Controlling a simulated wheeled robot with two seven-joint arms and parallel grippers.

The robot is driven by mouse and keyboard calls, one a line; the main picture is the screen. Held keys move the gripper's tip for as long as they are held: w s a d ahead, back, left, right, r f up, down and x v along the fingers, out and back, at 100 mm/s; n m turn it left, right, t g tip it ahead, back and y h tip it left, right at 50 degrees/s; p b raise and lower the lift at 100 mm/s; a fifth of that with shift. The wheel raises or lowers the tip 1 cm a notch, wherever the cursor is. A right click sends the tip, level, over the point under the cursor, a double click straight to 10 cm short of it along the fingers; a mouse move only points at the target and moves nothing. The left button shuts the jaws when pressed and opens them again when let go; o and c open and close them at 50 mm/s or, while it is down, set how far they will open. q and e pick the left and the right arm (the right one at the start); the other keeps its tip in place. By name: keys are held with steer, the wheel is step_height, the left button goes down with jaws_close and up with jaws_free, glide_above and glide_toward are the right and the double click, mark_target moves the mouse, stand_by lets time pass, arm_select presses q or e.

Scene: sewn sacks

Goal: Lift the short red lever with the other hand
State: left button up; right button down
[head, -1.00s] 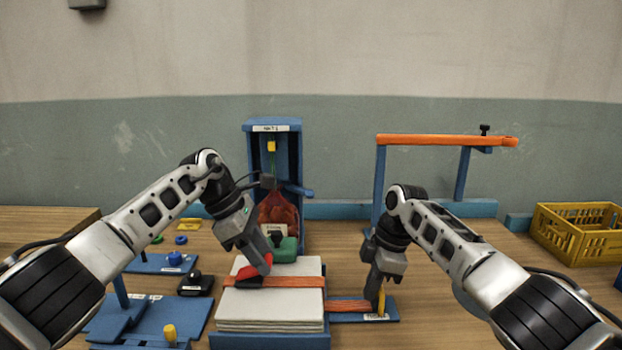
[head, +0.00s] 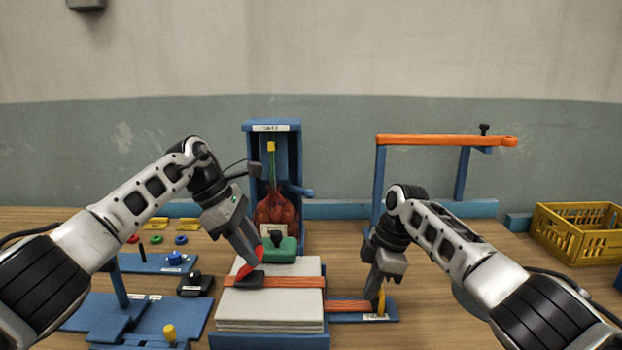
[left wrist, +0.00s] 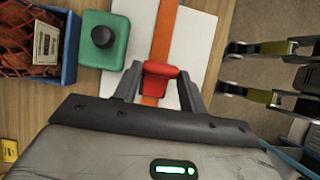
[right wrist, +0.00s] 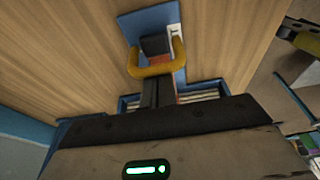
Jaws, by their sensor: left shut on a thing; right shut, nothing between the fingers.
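The short red lever (head: 245,271) rises from a black buckle (head: 249,281) on the orange strap (head: 300,282), which crosses a stack of white sheets (head: 270,315). My left gripper (head: 252,262) is shut on the lever, which is tilted up from the buckle. In the left wrist view the red lever (left wrist: 158,70) sits between the two fingertips. My right gripper (head: 375,298) is shut and empty, low at the yellow loop (head: 381,304) on a blue plate right of the stack. In the right wrist view the loop (right wrist: 150,71) crosses by its fingers; contact is unclear.
A green block (head: 287,254) with a black knob stands behind the stack. Behind it, a blue frame (head: 296,150) holds a red net sack (head: 277,212). Left are blue fixtures (head: 150,315) and coloured rings. An orange bar (head: 440,141) and yellow crate (head: 575,240) are at right.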

arm_select(q)
steer(key=shift+w+a+r, duration=0.1)
steer(key=shift+a, duration=0.3)
arm_select(e)
steer(key=shift+d+f, duration=0.15)
arm_select(q)
steer(key=shift+a+r, duration=0.2)
steer(key=shift+a, duration=0.6)
steer(key=shift+a, duration=0.7)
steer(key=o, duration=0.8)
steer(key=shift+o, duration=0.2)
steer(key=shift+d+r, duration=0.2)
